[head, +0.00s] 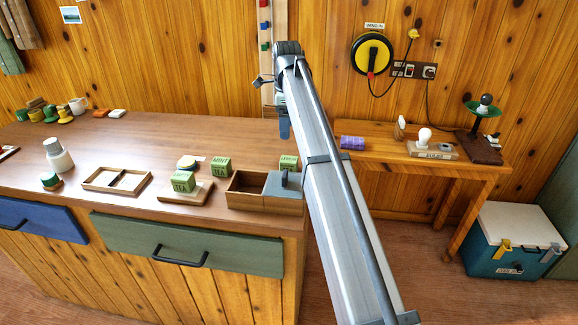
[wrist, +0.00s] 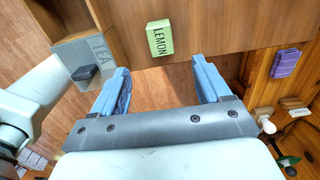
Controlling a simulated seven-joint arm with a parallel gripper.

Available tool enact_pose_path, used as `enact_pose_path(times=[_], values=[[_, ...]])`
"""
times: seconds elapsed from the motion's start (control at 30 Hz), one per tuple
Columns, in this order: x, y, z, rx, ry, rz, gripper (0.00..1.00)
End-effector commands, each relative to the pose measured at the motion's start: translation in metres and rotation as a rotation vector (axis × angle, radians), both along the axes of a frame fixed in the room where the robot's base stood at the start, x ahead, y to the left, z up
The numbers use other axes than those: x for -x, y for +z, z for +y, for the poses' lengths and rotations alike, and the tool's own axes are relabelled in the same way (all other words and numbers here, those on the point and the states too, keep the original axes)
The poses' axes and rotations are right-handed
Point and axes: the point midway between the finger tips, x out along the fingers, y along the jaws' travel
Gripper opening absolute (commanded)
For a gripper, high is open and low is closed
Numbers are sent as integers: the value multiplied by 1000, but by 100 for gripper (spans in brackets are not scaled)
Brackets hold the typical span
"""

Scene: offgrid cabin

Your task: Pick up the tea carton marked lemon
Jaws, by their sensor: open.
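The lemon tea carton (wrist: 160,38) is a small green box with "LEMON" on its pale top. It stands on the wooden counter in the wrist view, just beyond the gap between my fingers. My gripper (wrist: 160,70) is open and empty, with a blue finger on each side, apart from the carton. In the head view a green carton (head: 289,162), partly hidden by my arm, stands behind the wooden box. My gripper (head: 284,126) shows there above the counter, mostly hidden behind my arm. Two more green cartons stand to the left: a mint one (head: 220,166) and one on a board (head: 183,182).
A purple item (head: 352,142) lies on the side table (head: 450,170).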

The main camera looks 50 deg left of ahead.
Motion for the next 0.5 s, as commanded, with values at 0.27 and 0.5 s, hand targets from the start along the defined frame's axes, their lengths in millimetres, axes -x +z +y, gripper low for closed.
enact_pose_path(times=[0.27,0.5], values=[[1,-29,-1,2,4,1,77],[1,-69,-1,1,3,1,77]])
